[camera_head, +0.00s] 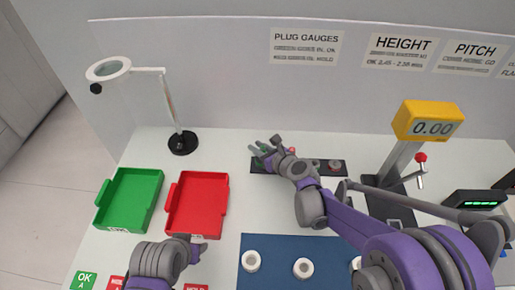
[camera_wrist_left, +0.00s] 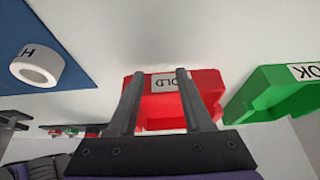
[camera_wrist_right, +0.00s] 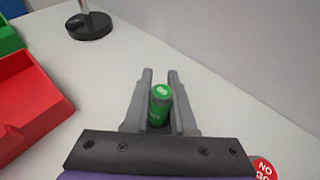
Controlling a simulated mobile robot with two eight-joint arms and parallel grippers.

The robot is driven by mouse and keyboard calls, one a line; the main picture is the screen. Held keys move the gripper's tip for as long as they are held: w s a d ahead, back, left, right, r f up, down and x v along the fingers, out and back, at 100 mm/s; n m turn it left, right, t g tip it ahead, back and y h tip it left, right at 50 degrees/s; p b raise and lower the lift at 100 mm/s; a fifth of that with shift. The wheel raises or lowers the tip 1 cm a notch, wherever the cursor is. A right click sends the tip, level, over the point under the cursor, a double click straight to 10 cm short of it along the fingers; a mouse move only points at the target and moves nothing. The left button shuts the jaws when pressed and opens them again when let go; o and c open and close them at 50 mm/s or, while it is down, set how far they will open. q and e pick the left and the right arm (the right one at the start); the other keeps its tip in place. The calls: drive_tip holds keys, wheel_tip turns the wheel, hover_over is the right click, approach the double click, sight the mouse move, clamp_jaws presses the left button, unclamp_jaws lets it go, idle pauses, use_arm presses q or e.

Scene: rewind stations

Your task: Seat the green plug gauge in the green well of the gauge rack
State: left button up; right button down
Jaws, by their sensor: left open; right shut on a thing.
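The green plug gauge (camera_wrist_right: 160,103) is between the fingers of my right gripper (camera_wrist_right: 160,75), which is shut on it. Its green end cap faces the wrist camera. In the head view my right gripper (camera_head: 264,149) is over the left end of the dark gauge rack (camera_head: 342,168). The hand and arm cover much of the rack there, and I cannot make out the green well or the gap below the gauge. My left gripper (camera_wrist_left: 158,74) is open and empty; in the head view it is by the front of the red tray.
A red tray (camera_head: 198,232) and a green tray (camera_head: 154,174) stand at left, behind them a magnifier lamp (camera_head: 182,143). A red NO GO gauge (camera_wrist_right: 263,168) is close to my right gripper. White rings (camera_head: 303,268) lie on a blue mat (camera_head: 278,243). A height gauge (camera_head: 400,165) stands right.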

drive_tip(key=shift+f, duration=0.2)
use_arm(q)
drive_tip(key=shift+f, duration=0.15)
use_arm(e)
drive_tip(key=shift+f, duration=0.1)
drive_tip(key=c, duration=0.7)
unclamp_jaws()
drive_tip(key=shift+c, duration=0.2)
use_arm(q)
drive_tip(key=shift+r, duration=0.2)
use_arm(e)
drive_tip(key=shift+r, duration=0.2)
drive_tip(key=v, duration=1.2)
